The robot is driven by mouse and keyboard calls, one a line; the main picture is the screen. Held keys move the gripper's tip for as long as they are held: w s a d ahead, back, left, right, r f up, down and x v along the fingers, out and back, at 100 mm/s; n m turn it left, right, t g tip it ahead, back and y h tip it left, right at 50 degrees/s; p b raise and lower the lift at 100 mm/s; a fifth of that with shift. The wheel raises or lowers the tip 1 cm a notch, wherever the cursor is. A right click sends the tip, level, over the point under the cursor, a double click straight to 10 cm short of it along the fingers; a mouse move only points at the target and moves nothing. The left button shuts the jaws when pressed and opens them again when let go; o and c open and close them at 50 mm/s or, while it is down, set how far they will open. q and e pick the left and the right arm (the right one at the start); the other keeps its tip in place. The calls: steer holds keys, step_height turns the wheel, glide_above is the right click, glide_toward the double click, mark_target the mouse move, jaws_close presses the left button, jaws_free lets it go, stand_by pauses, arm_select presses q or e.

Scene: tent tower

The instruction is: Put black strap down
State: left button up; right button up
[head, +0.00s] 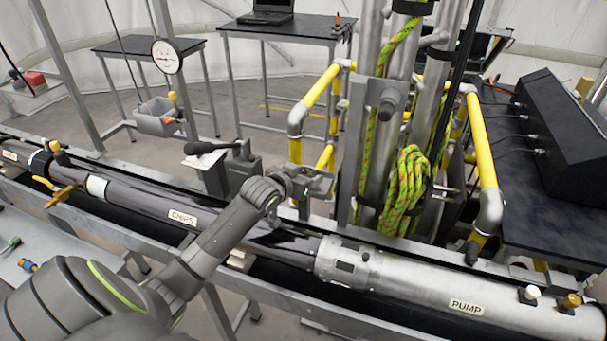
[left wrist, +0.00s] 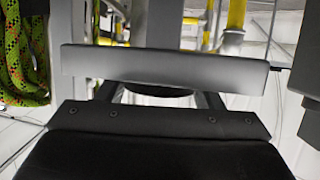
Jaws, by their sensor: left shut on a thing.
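My left gripper (head: 312,183) is shut, in front of the vertical grey pipes and above the long horizontal pipe. The black strap it holds is mostly hidden; in the left wrist view only a dark sliver (left wrist: 158,91) shows behind the grey finger bar (left wrist: 165,70). I cannot make out the strap's shape or ends. My right gripper is not in view.
A green rope coil (head: 407,193) hangs on the pipes just right of the gripper. Yellow railings (head: 318,90) stand behind. The silver pump section (head: 440,288) lies below right. A grey box (head: 241,175) stands left of the gripper. A dark table (head: 280,28) stands at the back.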

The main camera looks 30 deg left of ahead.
arm_select(q)
steer(key=shift+f, duration=0.15)
steer(key=o, duration=1)
steer(key=shift+c, duration=0.2)
steer(key=shift+o, duration=0.2)
steer(key=shift+r, duration=0.2)
steer(key=b+v, duration=0.1)
steer(key=v, duration=1.1)
